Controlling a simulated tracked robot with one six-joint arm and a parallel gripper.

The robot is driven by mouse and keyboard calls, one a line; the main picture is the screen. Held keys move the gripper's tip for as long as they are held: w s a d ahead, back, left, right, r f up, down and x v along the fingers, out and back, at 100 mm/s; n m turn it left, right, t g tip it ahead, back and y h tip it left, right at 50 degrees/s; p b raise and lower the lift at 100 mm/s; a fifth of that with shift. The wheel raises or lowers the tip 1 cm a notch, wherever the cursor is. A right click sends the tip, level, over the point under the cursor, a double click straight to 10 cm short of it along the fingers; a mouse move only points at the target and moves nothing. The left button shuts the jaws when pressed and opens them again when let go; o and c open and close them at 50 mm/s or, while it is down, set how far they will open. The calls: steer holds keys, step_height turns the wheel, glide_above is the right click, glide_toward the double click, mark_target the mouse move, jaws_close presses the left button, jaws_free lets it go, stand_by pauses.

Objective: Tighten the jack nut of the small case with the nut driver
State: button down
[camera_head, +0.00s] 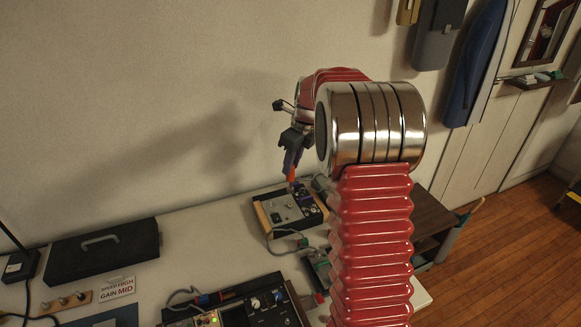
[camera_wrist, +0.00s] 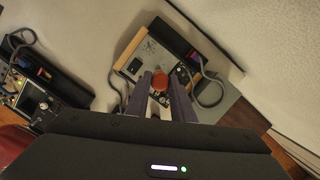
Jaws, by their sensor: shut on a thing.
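My gripper (camera_head: 291,160) is shut on the nut driver (camera_wrist: 159,83); its red-orange handle shows between the dark fingers in the wrist view. In the head view the orange part (camera_head: 292,174) points down below the fingers, over the back part of a small case (camera_head: 276,213). This case has a dark body, a pale panel and wooden sides, and it shows in the wrist view too (camera_wrist: 148,56). The jack nut cannot be made out, and the driver's tip is too small to tell whether it touches the case.
A larger case with knobs and a screen (camera_head: 262,303) stands at the front. A closed black box (camera_head: 101,252) with a handle and a sign reading GAIN MID (camera_head: 117,288) lie at left. Grey cables loop beside the small case. A wall stands close behind the table.

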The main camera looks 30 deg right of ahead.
mark_target(291, 181)
stand_by(0.5)
steer(key=shift+s+d+x, duration=0.1)
steer(key=shift+s+x, duration=0.05)
steer(key=shift+x, duration=0.75)
steer(key=shift+s+d+x, duration=0.1)
steer(key=shift+s+x, duration=0.1)
steer(key=shift+x, duration=0.7)
steer(key=shift+s+d+x, duration=0.1)
steer(key=shift+s+x, duration=0.05)
steer(key=shift+x, duration=0.8)
steer(key=shift+f, duration=1.1)
steer(key=shift+m, duration=0.3)
steer(key=shift+a+m+h, duration=0.1)
steer(key=shift+m+h, duration=0.3)
steer(key=shift+m, duration=0.8)
steer(key=shift+m+h, duration=0.3)
steer(key=shift+m, duration=1.1)
steer(key=c, duration=1.4)
jaws_free()
steer(key=shift+c, duration=0.2)
